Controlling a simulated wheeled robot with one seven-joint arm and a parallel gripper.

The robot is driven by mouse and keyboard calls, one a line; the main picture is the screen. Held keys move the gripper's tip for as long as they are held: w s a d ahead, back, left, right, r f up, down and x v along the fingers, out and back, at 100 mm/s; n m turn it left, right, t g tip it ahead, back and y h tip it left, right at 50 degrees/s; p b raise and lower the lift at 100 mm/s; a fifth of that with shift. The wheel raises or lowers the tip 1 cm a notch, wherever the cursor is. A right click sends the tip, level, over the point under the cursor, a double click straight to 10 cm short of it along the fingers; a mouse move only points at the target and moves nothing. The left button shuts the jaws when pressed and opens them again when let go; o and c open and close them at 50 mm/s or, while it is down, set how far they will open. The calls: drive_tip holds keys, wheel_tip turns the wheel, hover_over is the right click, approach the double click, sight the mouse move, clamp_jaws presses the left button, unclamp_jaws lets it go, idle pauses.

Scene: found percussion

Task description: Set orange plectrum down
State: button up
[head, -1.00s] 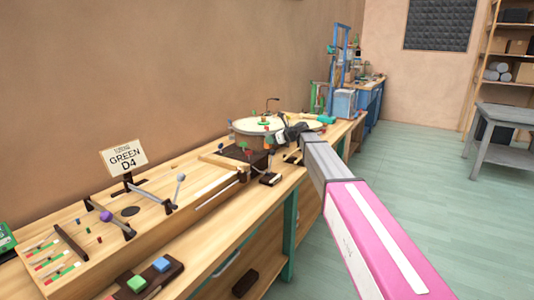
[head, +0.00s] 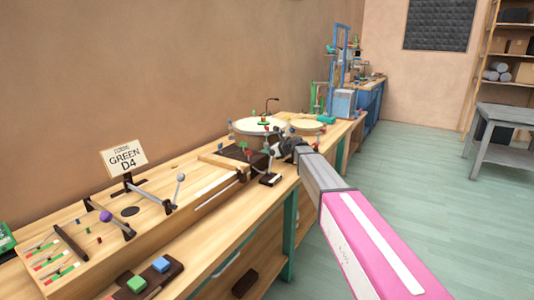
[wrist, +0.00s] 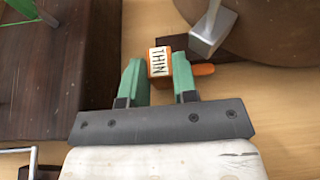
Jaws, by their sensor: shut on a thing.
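The orange plectrum (wrist: 159,62) has a block-shaped grip marked "THIN", and an orange tip shows to the right, past the right finger. My gripper (wrist: 157,78) has its green fingers closed on either side of the block. A dark wooden piece lies just beyond the plectrum in the wrist view, and I cannot tell whether they touch. In the head view my gripper (head: 284,151) is over the bench, in front of the large drum (head: 250,136) and right of a dark box. The plectrum is too small to make out there.
A dark wooden box (wrist: 40,75) stands left of the gripper in the wrist view. A drum's brown side and a metal bracket (wrist: 208,38) are close at upper right. Bare bench top (wrist: 285,110) shows at right.

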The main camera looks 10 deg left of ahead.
drive_tip(key=o, duration=0.9)
drive_tip(key=shift+f, duration=0.1)
